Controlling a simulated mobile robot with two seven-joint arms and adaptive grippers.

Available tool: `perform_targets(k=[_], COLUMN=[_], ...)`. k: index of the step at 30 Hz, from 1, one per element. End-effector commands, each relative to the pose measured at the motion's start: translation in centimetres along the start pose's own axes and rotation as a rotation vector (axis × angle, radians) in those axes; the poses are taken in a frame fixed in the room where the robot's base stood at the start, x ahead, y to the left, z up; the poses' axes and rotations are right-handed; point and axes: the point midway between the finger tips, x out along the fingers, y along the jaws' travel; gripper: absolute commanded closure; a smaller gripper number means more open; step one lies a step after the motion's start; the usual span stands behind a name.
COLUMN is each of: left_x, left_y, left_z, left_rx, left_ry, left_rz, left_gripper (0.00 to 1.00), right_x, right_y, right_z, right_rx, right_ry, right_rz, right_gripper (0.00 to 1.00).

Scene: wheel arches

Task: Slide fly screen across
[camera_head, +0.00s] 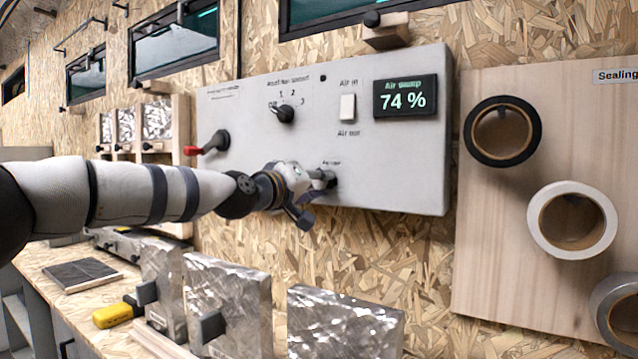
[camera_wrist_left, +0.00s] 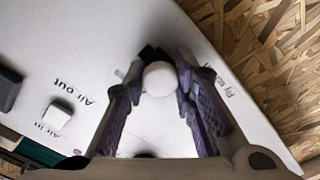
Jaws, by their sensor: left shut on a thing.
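The grey control panel (camera_head: 350,140) hangs on the chipboard wall; it also shows in the left wrist view (camera_wrist_left: 165,125). In the left wrist view, a pale round knob (camera_wrist_left: 160,78) on a dark mount sits between the two fingers of my left gripper (camera_wrist_left: 158,85), beside a label that starts with "Fly". The gripper is shut on this knob. In the head view the gripper mostly hides the knob. My right gripper is not in view.
The panel has a display (camera_head: 405,96) reading 74 %, a white rocker switch (camera_head: 347,107), a rotary dial (camera_head: 285,113) and a red-tipped lever (camera_head: 213,143). Metallic blocks (camera_head: 345,320) stand below. Tape rolls (camera_head: 572,219) hang on a wooden board at right.

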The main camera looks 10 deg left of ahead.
Motion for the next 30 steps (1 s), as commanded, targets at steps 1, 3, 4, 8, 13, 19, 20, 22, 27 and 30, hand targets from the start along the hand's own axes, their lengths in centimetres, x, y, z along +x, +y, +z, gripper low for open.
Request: perform_targets(k=[1,3,4,8,13,19,20,22,27,30], left_x=[0.1,0.1,0.1,0.1,0.1,0.1,0.1,0.0,-1.9,-4.4], left_y=[0.4,0.4,0.4,0.5,0.5,0.3,0.3,0.3,0.4,0.4], left_z=[0.4,0.4,0.5,0.5,0.6,0.6,0.5,0.5,0.2,0.1], left_rx=[0.0,-0.001,0.0,0.0,0.0,0.0,0.0,0.0,0.002,-0.001], left_ry=[-0.007,-0.008,-0.008,-0.01,-0.012,-0.011,-0.011,-0.01,-0.008,-0.007], left_rz=[0.005,0.006,0.006,0.007,0.006,0.004,0.004,0.003,0.005,0.006], left_gripper=[1.0,1.0,1.0,1.0,0.54,0.54,0.54,0.54,0.54,0.54], right_x=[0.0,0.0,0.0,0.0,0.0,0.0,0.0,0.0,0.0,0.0], right_y=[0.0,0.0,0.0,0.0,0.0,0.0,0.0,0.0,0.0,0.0], right_z=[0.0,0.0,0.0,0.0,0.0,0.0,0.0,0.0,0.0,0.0], right_rx=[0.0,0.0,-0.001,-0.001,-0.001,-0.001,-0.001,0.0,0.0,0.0], right_ry=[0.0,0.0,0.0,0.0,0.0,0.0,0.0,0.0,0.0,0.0], right_rz=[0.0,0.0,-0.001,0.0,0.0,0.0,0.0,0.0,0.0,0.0], right_gripper=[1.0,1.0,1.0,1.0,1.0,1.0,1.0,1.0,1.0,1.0])
